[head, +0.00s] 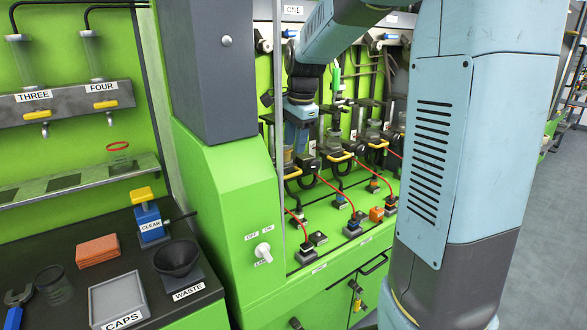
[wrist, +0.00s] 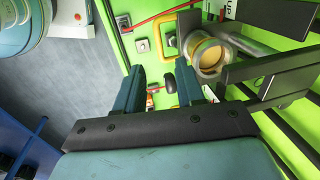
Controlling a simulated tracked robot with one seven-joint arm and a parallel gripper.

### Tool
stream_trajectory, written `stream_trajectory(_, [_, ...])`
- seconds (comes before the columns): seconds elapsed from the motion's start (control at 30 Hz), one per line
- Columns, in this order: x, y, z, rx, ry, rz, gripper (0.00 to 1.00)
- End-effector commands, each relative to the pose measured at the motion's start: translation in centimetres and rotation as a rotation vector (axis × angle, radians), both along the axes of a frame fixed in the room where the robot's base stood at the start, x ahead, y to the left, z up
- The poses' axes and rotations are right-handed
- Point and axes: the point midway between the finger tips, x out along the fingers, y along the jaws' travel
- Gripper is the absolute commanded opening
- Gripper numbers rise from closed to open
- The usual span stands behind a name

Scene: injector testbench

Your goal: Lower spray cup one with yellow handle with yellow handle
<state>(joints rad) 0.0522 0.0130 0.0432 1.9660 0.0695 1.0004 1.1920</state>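The spray cup (wrist: 208,56) shows in the wrist view as a round metal-rimmed cup with a tan inside, right of my fingers. A yellow loop handle (wrist: 163,38) sits beside it, ahead of the fingertips. My gripper (wrist: 160,68) is open, its two blue-green fingers apart, with the handle beyond them and not between them. In the head view my gripper (head: 298,138) hangs in the bay under the ONE label, above a yellow handle (head: 293,174). My wrist partly hides the cup there. I cannot tell if the fingers touch anything.
More cups with yellow handles (head: 342,158) stand to the right in the bench. A metal bracket (wrist: 270,68) lies close right of my fingers. Red cables (head: 332,190) run below. A green control housing (head: 232,210) stands left of the bay.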

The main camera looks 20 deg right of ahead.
Motion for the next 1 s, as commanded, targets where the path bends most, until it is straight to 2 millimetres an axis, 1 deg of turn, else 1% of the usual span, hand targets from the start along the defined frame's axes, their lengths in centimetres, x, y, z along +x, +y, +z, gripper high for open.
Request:
stream_trajectory(0.03, [0.1,0.1,-1.0,0.001,0.004,0.000,0.38])
stream_trajectory(0.3, [0.8,0.3,-5.6,-0.001,0.004,0.001,0.38])
stream_trajectory(0.5, [1.3,0.4,-8.0,0.000,0.002,0.001,0.38])
stream_trajectory(0.7, [1.4,0.5,-9.0,0.000,0.001,0.000,0.38])
stream_trajectory(0.97, [1.5,0.5,-9.1,0.000,0.000,0.000,0.38])
stream_trajectory(1.0, [1.5,0.5,-9.1,0.000,0.000,0.000,0.36])
